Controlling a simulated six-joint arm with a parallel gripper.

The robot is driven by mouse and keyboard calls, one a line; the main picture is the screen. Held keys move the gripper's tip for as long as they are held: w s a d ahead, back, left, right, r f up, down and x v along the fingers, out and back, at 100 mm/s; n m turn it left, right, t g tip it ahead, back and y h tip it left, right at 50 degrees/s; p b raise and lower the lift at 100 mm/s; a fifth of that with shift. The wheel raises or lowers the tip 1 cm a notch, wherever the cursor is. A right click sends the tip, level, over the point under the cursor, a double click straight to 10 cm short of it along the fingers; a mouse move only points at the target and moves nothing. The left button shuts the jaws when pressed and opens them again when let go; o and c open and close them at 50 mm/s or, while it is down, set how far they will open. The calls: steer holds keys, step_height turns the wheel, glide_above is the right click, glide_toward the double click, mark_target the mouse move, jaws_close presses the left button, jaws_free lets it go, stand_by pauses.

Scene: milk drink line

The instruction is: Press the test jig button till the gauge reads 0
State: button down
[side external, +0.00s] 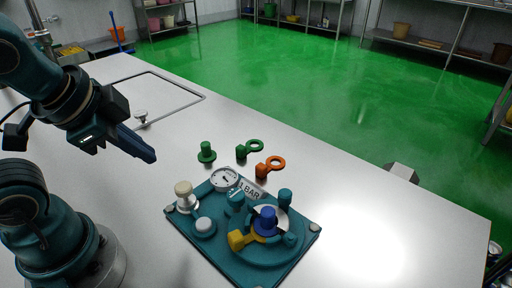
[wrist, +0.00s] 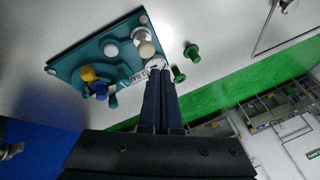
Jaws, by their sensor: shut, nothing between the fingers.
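The teal test jig (side external: 255,262) lies on the steel table. A round white gauge (side external: 226,179) sits at its back corner beside a "1 BAR" plate (side external: 251,189); the needle is too small to read. A low grey-white button (side external: 205,224) and a taller cream knob (side external: 184,190) stand on its left side. The wrist view also shows the button (wrist: 111,49) and the knob (wrist: 145,42); my fingers partly cover the gauge. My gripper (side external: 150,155) is shut and empty, raised up and left of the jig, touching nothing.
A blue knob (side external: 267,219) and yellow handle (side external: 237,240) stand on the jig's right part.

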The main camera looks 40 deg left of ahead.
steer(key=m, duration=0.4)
steer(key=m+t, duration=0.2)
steer(key=m, duration=1.3)
glide_above(202, 227)
steer(key=f, duration=0.2)
steer(key=shift+r, duration=0.2)
steer(key=shift+f, duration=4.4)
steer(key=shift+f, duration=0.45)
